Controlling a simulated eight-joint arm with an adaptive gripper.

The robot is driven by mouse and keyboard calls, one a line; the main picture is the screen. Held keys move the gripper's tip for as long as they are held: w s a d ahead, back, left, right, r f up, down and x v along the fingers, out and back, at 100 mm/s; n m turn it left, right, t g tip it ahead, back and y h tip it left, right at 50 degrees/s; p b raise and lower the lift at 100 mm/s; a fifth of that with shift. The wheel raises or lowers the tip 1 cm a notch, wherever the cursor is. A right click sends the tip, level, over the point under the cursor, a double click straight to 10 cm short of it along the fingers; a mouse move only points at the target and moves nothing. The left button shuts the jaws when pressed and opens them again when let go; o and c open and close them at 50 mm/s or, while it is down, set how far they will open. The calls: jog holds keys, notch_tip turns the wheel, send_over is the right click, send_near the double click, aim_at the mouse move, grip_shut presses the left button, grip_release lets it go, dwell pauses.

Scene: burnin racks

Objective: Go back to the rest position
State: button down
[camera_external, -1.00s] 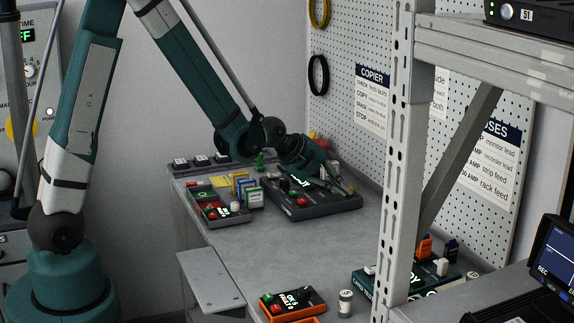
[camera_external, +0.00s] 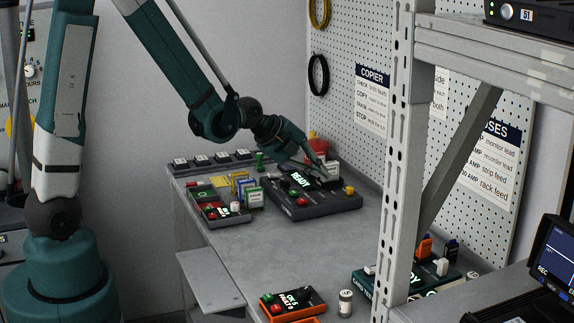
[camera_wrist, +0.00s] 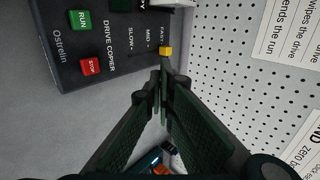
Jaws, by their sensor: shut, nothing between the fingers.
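My gripper (camera_external: 324,173) is shut and empty at the far end of the bench, over the right part of the dark drive copier (camera_external: 318,203). In the wrist view the closed fingertips (camera_wrist: 164,68) appear just beside the copier's yellow slider knob (camera_wrist: 166,51), which is at FAST. I cannot tell whether they touch it. The knob also shows in the external view (camera_external: 349,190). The copier's display (camera_external: 300,180) reads READY. A white block (camera_external: 332,168) stands at the copier's back, behind the fingertips. The green RUN (camera_wrist: 83,20) and red STOP (camera_wrist: 90,66) buttons show in the wrist view.
A pegboard wall (camera_external: 345,85) rises close on the right. A metal rack post (camera_external: 401,150) stands in the foreground. The middle of the bench (camera_external: 290,245) is clear.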

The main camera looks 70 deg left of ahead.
jog(key=shift+r, duration=0.1)
dwell(0.5)
jog(key=s+d+r+n+g, duration=0.1)
jog(key=s+d+r+n, duration=0.55)
jog(key=s, duration=0.45)
jog(key=s+d+r+n+g, duration=0.1)
jog(key=s+d+r+n, duration=0.55)
jog(key=s, duration=0.45)
jog(key=s+d+n, duration=0.2)
jog(key=s+n, duration=0.3)
jog(key=s, duration=0.6)
jog(key=shift+s+d+r, duration=0.3)
jog(key=shift+d, duration=0.05)
dwell(2.2)
